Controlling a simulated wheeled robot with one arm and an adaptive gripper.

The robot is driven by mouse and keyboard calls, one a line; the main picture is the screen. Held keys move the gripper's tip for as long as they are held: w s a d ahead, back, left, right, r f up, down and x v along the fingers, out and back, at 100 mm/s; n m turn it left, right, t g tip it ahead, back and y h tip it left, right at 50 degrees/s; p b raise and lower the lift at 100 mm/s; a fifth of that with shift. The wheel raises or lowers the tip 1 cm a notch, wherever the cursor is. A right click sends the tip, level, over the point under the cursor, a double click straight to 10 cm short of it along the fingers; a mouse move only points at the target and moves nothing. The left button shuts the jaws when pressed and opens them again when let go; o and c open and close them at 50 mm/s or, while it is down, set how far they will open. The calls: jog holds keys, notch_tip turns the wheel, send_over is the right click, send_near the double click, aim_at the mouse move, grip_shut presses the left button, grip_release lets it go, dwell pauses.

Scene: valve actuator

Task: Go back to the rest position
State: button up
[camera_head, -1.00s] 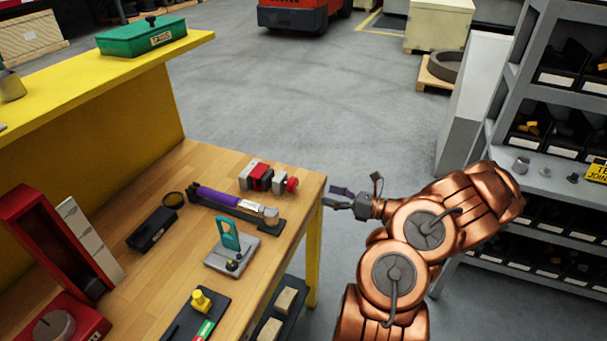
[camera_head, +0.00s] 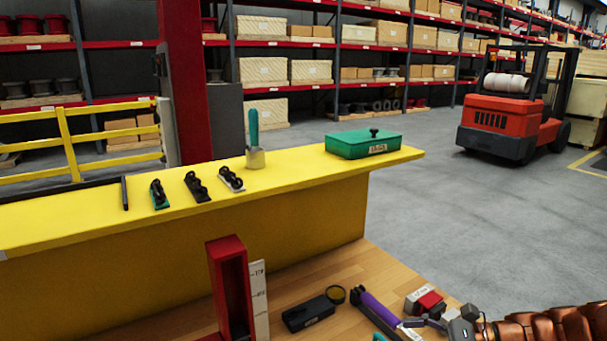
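My gripper (camera_head: 424,318) is at the bottom right, at the end of my copper-coloured arm (camera_head: 545,325). Its two dark fingers look apart, with nothing seen between them. In the picture it lies just in front of a red and grey valve part (camera_head: 425,300) on the wooden bench (camera_head: 365,262). I cannot tell whether it touches the part. Most of my arm is below the frame.
A purple-handled tool (camera_head: 378,306), a black box (camera_head: 308,313) and a red stand (camera_head: 230,285) are on the bench. The yellow shelf (camera_head: 300,172) behind holds a green box (camera_head: 363,144) and small tools. A red forklift (camera_head: 505,120) stands beyond open floor.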

jog(key=s+a+r+n+g+h, duration=0.2)
jog(key=s+a+n+g+h, duration=0.45)
jog(key=s+a+n, duration=0.6)
jog(key=s+d+n+h, duration=0.3)
jog(key=s+d+h, duration=0.1)
jog(key=s, duration=0.3)
jog(key=s+d+n+h, duration=0.3)
jog(key=s+d, duration=0.1)
jog(key=s, duration=0.3)
jog(key=shift+r+t+h, duration=0.25)
jog(key=shift+t+h, duration=0.1)
jog(key=shift+t, duration=0.1)
